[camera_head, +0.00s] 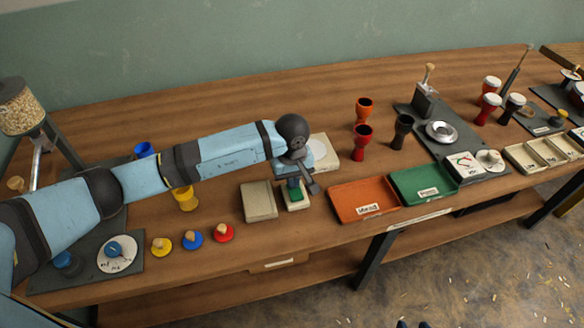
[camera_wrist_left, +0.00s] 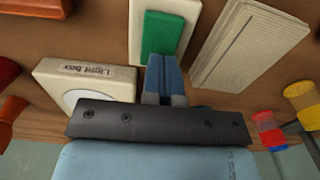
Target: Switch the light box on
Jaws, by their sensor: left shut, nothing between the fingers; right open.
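The light box (camera_head: 327,142), a cream box with a round white disc, stands behind my left gripper. In the left wrist view the light box (camera_wrist_left: 100,70) shows its label. In front of it is a cream switch base with a green rocker (camera_head: 296,194), also seen in the wrist view (camera_wrist_left: 162,33). My left gripper (camera_head: 294,184) is shut and empty, its blue fingertips (camera_wrist_left: 161,60) at the light-box-side end of the green rocker. I cannot tell whether they touch it. My right gripper (camera_head: 413,324) shows only two dark tips, apart, at the bottom edge.
A ribbed cream block (camera_head: 258,201) lies left of the switch. An orange tray (camera_head: 362,198) and a green tray (camera_head: 424,183) lie to the right. Red and orange goblets (camera_head: 362,142) stand behind them. Colored knobbed pieces (camera_head: 192,238) line the front left.

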